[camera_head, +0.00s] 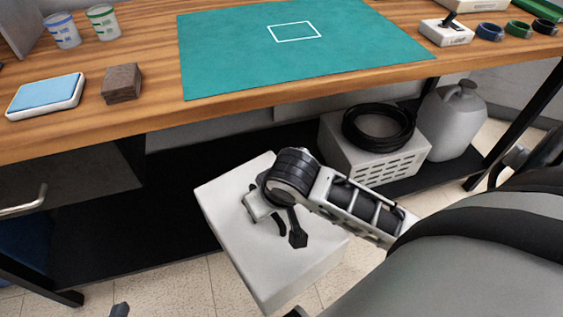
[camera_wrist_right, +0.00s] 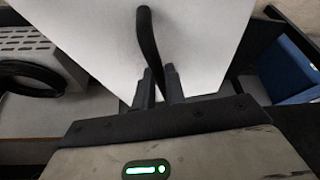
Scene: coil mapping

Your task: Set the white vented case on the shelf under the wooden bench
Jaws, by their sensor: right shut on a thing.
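A white case (camera_head: 225,200) hangs beside the front edge of the lower shelf, tilted in the head view; no vents show on its visible faces. My right gripper (camera_head: 278,212) is shut on the dark handle on its top. The right wrist view shows the fingers (camera_wrist_right: 160,88) at the handle (camera_wrist_right: 148,40), above the case's plain white face (camera_wrist_right: 205,45). A dark tip of my left gripper (camera_head: 120,310) shows at the bottom edge; its jaws are mostly out of frame. The black shelf (camera_head: 130,235) lies under the wooden bench (camera_head: 160,110).
On the shelf's right stand a white box with vent slots (camera_head: 395,165), carrying a black coil (camera_head: 378,127), and a grey jug (camera_head: 455,112). The shelf's left and middle look clear. A drawer unit (camera_head: 70,190) hangs at left. A dark bench leg (camera_head: 515,120) stands at right.

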